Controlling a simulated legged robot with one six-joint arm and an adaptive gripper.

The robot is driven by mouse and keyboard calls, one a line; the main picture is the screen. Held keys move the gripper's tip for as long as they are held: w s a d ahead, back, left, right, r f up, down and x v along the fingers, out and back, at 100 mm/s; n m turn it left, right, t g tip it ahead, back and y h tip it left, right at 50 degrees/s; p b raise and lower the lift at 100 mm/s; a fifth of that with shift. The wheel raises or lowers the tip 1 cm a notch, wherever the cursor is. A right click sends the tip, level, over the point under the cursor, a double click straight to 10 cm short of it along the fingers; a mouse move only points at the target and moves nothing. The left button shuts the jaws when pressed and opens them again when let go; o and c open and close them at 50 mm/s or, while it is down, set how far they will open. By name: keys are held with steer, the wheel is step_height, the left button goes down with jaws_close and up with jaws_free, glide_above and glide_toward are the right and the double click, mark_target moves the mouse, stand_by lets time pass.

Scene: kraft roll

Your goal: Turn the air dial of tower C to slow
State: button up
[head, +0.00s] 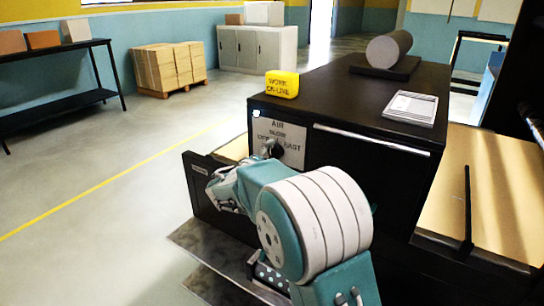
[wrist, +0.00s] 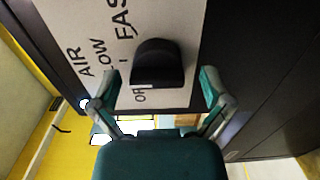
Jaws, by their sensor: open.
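The air dial is a black knob (wrist: 157,62) on a white plate (wrist: 180,20) lettered AIR, SLOW, FAST and, partly hidden, OFF. In the wrist view the knob's flat edge faces the OFF lettering, but its exact setting is hard to tell. My gripper (wrist: 160,84) is open, one fingertip on each side of the knob's lower end, with no clear contact. In the head view the dial (head: 273,148) sits on the front of a black cabinet (head: 340,110), and my arm hides most of my gripper and part of the plate (head: 288,150). No tower letter is readable.
A yellow WORK ON LINE sign (head: 282,84), a grey roll (head: 388,48) and a paper pad (head: 411,108) lie on the cabinet top. A silver handle bar (head: 370,139) runs right of the plate. A black panel (head: 197,180) juts out at left.

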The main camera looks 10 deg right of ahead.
steer(key=v, duration=1.1)
steer(key=shift+s+a, duration=0.25)
steer(key=shift+a, duration=0.05)
steer(key=shift+d, duration=0.1)
steer(key=s+d+m+g+y, duration=0.3)
steer(key=s+d+m+g, duration=0.35)
steer(key=s+d, duration=0.75)
steer(key=s+a+f+m+y, duration=0.1)
steer(key=s+a+y, duration=0.2)
steer(key=s, duration=0.6)
steer(key=s+a+f+m+y, duration=0.1)
steer(key=s+a+y, duration=0.1)
steer(key=s+y, duration=0.4)
steer(key=s, duration=0.3)
steer(key=shift+a+f+g+y, duration=0.35)
steer(key=shift+y, duration=0.05)
